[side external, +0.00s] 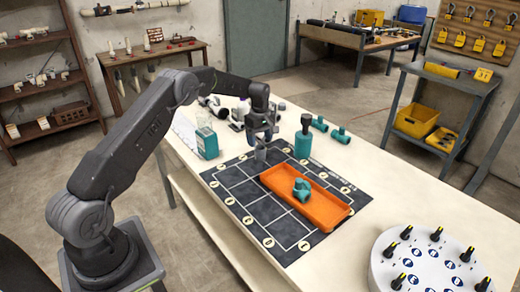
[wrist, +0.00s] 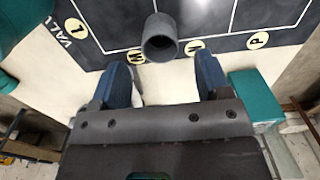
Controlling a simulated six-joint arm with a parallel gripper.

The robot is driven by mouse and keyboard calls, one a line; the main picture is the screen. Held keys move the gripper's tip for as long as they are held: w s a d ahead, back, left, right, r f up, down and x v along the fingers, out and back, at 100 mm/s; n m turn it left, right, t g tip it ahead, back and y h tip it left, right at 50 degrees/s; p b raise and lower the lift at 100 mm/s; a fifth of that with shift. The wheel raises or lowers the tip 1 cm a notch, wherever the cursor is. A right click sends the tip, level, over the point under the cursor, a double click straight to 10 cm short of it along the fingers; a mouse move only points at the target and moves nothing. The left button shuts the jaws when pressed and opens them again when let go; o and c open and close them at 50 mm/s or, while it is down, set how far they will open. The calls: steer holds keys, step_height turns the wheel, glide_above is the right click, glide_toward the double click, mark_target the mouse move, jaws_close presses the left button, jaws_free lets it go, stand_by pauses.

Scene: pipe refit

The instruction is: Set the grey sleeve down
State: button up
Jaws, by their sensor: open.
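The grey sleeve (wrist: 160,38) is a short hollow cylinder. In the wrist view its open end faces the camera, and it lies just beyond my fingertips by the lettered edge of the dark mat (wrist: 110,18). In the side view the sleeve (side external: 260,155) appears upright at the mat's far edge, directly below my gripper (side external: 262,136). My gripper (wrist: 163,75) is open, its two blue-lined fingers apart with nothing between them. Whether the sleeve's base touches the mat is hard to tell.
An orange tray (side external: 325,217) with a teal fitting (side external: 301,190) lies right of the sleeve. A teal bottle (side external: 303,143) with a dark top and a teal-labelled container (side external: 207,142) stand nearby. A white round stand (side external: 425,262) is at the front right. The mat's left side is clear.

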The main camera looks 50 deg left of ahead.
steer(key=s+d+r+m+t, duration=0.15)
steer(key=d+r, duration=0.25)
steer(key=r, duration=0.5)
steer(key=s+d+r+m, duration=0.3)
steer(key=d+r, duration=0.1)
steer(key=r, duration=0.4)
steer(key=s+d+r+m+t, duration=0.1)
steer(key=s+d+r+m, duration=0.3)
steer(key=s+d+r, duration=0.35)
steer(key=s+d+f+m+t, duration=0.1)
steer(key=s+d+m, duration=0.3)
steer(key=s, duration=0.8)
steer(key=s+d+f+m+t, duration=0.1)
steer(key=s+d+m, duration=0.4)
steer(key=s, duration=0.6)
steer(key=shift+s+d+t, duration=0.2)
steer(key=shift+s+t, duration=0.15)
steer(key=shift+t, duration=0.2)
steer(key=shift+m, duration=0.25)
